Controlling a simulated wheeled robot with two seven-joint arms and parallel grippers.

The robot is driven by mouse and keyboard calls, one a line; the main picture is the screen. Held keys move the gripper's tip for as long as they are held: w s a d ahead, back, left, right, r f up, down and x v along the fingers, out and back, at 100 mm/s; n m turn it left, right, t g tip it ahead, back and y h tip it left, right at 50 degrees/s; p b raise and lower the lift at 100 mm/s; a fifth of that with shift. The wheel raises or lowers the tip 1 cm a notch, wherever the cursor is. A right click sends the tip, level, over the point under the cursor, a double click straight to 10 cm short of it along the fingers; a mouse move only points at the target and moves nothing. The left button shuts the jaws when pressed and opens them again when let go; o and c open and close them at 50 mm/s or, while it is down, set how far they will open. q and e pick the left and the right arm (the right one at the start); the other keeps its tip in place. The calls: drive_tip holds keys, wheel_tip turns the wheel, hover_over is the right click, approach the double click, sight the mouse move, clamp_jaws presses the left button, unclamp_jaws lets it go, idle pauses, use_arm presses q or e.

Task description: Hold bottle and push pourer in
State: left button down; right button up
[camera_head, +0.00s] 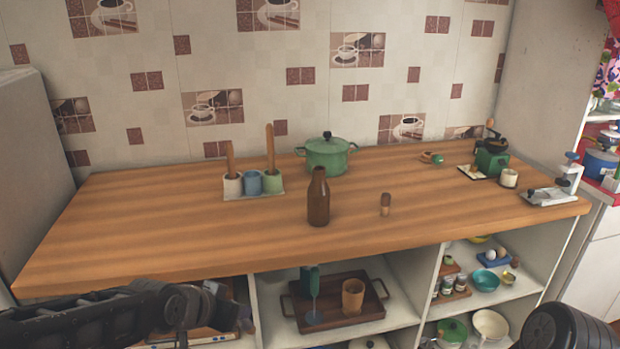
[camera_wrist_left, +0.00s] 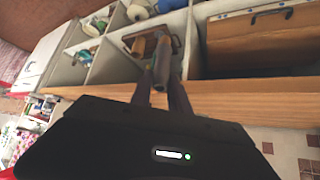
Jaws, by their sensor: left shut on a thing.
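A dark brown bottle (camera_head: 318,200) stands upright near the front middle of the wooden counter. A small brown stopper-like piece (camera_head: 385,206) stands to its right, apart from it; I cannot tell for certain that it is the pourer. My left gripper (camera_head: 240,316) is low at the front left, below the counter's front edge and away from the bottle. In the left wrist view its fingers (camera_wrist_left: 163,92) are shut on a dark grey cylindrical thing (camera_wrist_left: 163,66), whose identity is unclear. My right gripper is out of view.
A holder with three cups (camera_head: 255,194) and a green pot (camera_head: 327,157) stand behind the bottle. A green grinder (camera_head: 490,160) is at the right. The shelf below holds a brown tray (camera_head: 370,309) with a wooden cup (camera_head: 353,297). The counter's front left is clear.

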use_arm(q)
drive_tip(key=shift+w+d+f+n+y, duration=0.1)
drive_tip(key=shift+w+f+n+y, duration=0.1)
drive_tip(key=shift+w+n+y, duration=0.4)
drive_tip(key=shift+w+n, duration=0.2)
drive_tip(key=shift+w, duration=0.05)
drive_tip(key=shift+w+r+n+y, duration=0.35)
drive_tip(key=shift+w+n, duration=0.1)
drive_tip(key=shift+w, duration=0.25)
drive_tip(key=shift+w+r+n+y, duration=0.35)
drive_tip(key=shift+w+n, duration=0.1)
drive_tip(key=shift+w, duration=0.25)
